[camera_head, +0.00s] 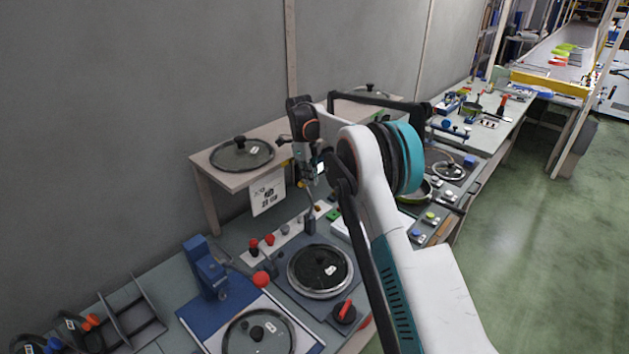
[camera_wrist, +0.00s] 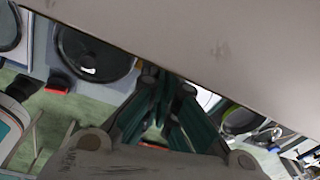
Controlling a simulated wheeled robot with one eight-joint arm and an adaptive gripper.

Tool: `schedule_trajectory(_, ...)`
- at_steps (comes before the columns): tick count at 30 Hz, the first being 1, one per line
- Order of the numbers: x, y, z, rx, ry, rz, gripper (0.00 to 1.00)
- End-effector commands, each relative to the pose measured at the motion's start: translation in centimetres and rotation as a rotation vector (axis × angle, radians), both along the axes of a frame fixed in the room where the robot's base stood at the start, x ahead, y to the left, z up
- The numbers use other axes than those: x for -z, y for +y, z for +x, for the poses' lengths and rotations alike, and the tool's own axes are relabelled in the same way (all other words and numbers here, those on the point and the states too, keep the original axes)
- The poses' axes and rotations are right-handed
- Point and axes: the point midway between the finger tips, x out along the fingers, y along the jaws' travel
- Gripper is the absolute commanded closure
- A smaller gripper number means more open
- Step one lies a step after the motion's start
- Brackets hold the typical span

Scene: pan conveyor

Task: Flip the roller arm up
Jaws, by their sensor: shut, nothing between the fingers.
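A round turntable station (camera_head: 282,283) on the bench carries a dark pan lid (camera_head: 319,268). The lid also shows at the upper left of the wrist view (camera_wrist: 92,58). A slim grey upright part, seemingly the roller arm (camera_head: 310,222), stands at the lid's far edge, just below my gripper; its exact pose is hard to tell. My gripper (camera_head: 307,178) is above and behind the lid, beside the wooden shelf. In the wrist view its dark green fingers (camera_wrist: 165,118) are together and empty. Contact with the upright part cannot be made out.
The wooden shelf (camera_head: 205,166) holds a glass lid (camera_head: 242,154) and crosses the wrist view closely (camera_wrist: 245,60). A red knob (camera_head: 344,311) is at the station's front right. A blue fixture (camera_head: 206,268) stands left. Red buttons (camera_head: 262,243) line the back.

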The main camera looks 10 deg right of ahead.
Motion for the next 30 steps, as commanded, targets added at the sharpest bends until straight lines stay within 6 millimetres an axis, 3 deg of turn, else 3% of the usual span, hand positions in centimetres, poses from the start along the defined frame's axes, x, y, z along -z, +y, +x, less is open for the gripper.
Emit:
schedule_trajectory(19, -0.4, 0.2, 0.2, 0.001, 0.000, 0.000, 1.00)
schedule_trajectory(23, -1.9, 0.4, 0.2, 0.000, 0.000, 0.000, 1.00)
schedule_trajectory(30, -6.7, 0.9, 0.2, 0.001, 0.000, 0.000, 1.00)
